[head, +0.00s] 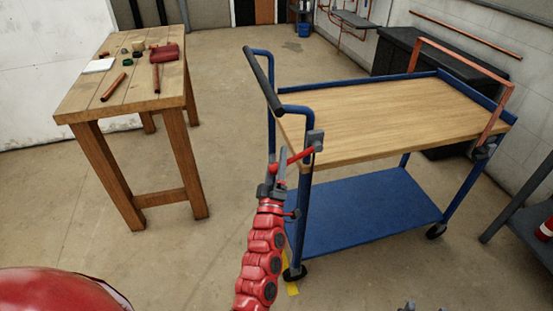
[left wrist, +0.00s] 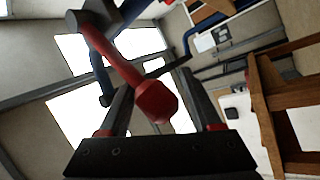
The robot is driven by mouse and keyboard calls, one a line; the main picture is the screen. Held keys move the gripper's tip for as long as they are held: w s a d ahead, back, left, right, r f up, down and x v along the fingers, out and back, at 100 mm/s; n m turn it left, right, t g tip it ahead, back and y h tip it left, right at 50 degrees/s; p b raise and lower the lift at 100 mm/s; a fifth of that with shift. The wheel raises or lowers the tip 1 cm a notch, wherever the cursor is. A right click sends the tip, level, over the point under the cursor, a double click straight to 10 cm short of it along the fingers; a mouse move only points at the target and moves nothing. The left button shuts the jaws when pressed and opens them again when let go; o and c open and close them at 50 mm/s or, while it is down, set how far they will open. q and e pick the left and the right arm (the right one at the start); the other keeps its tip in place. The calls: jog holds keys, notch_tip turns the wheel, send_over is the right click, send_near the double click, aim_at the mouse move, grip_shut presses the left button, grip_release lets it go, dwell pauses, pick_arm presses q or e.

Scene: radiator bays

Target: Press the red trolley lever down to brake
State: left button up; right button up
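The red trolley lever (head: 300,156) sticks out to the left from a grey bracket (head: 316,140) on the trolley's near corner post. The trolley (head: 390,115) has a blue frame and a wooden top. My left gripper (head: 275,172) is at the lever's free end. In the left wrist view the lever's red knob (left wrist: 155,101) shows between the two open fingers, with gaps on both sides; I cannot tell whether either finger touches it. Small grey parts at the bottom edge of the head view, probably my right gripper (head: 422,306), are mostly cut off.
A wooden workbench (head: 125,85) with small tools stands at the left. A copper-coloured pipe (head: 462,55) arches over the trolley's right end. A black chest (head: 400,50) stands behind the trolley. The floor between bench and trolley is clear.

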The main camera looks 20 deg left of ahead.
pick_arm(q)
jog(key=shift+o, duration=0.8)
jog(key=shift+d, duration=0.1)
jog(key=v, duration=1.7)
jog(key=shift+s+b, duration=0.2)
jog(key=shift+b, duration=0.25)
